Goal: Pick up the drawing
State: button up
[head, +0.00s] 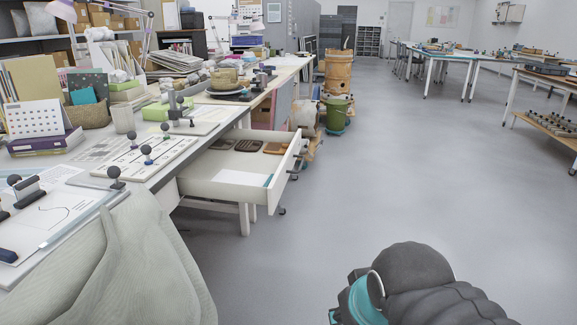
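A white sheet with a dark curved line (76,211), which looks like a drawing, lies on the near end of the left workbench, beside dark blocks and a knob-topped weight. A second printed sheet (128,168) lies farther along the bench with small round-topped weights on it. A plain pale sheet (240,178) lies at the front of the open drawer; I cannot tell whether it bears a drawing. Part of my arm, dark grey and teal, shows at the bottom right. My gripper's fingers are not in view.
The white drawer (226,192) is pulled out into the aisle, with several brown items at its back. A grey-green cloth (125,262) covers the near left corner. A green bucket (336,113) stands beyond the drawer. The grey floor (400,175) in the middle is clear.

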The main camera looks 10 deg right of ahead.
aim_at(20, 236)
jog(key=u, duration=1.6)
jog(key=k, duration=0.5)
jog(key=z, duration=0.65)
jog(key=i, duration=0.8)
jog(key=u, duration=0.25)
